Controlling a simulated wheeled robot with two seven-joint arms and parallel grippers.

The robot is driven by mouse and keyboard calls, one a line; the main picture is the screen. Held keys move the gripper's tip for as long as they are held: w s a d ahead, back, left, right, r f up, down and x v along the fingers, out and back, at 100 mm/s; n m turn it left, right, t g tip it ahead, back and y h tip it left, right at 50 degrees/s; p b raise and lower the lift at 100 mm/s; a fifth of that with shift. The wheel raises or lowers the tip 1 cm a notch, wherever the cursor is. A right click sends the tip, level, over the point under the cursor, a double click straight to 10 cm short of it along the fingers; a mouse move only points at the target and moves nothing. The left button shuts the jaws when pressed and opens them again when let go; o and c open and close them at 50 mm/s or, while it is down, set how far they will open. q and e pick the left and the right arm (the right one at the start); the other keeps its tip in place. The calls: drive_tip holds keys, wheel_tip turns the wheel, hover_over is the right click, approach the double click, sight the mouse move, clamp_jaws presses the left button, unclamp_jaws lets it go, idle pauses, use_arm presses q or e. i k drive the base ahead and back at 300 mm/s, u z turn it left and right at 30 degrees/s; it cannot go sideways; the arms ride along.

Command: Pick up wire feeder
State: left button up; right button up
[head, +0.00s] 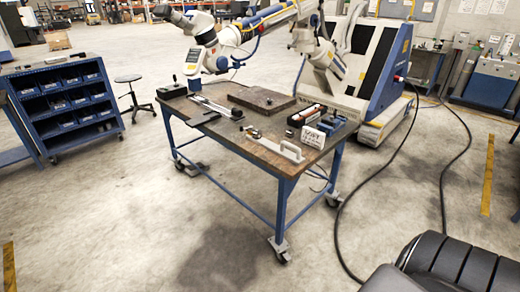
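No object in the head view is clearly recognisable as the wire feeder. The workbench (232,136) with a dark top and blue legs on casters stands ahead of me and carries several small items. Among them are a red and white elongated device (304,115), a white box with dark lettering (313,137), a pale bar with a handle (279,149) and a flat brown plate (262,99). Which of these, if any, is the wire feeder, I cannot tell. Neither of my grippers shows in this view.
A white jointed machine arm (240,34) reaches over the bench's back from a blue and white machine (374,62). A blue bin rack (66,103) and a stool (130,79) stand left. Black cables cross the floor at right. A black padded object (462,262) fills the lower right corner. The front floor is clear.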

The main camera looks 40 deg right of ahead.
sight(297, 159)
drive_tip(key=u, duration=0.05)
drive_tip(key=i, duration=1.25)
drive_tip(key=z, duration=0.3)
drive_tip(key=i, duration=1.25)
drive_tip(key=z, duration=1.65)
drive_tip(key=i, duration=0.85)
drive_tip(key=z, duration=0.85)
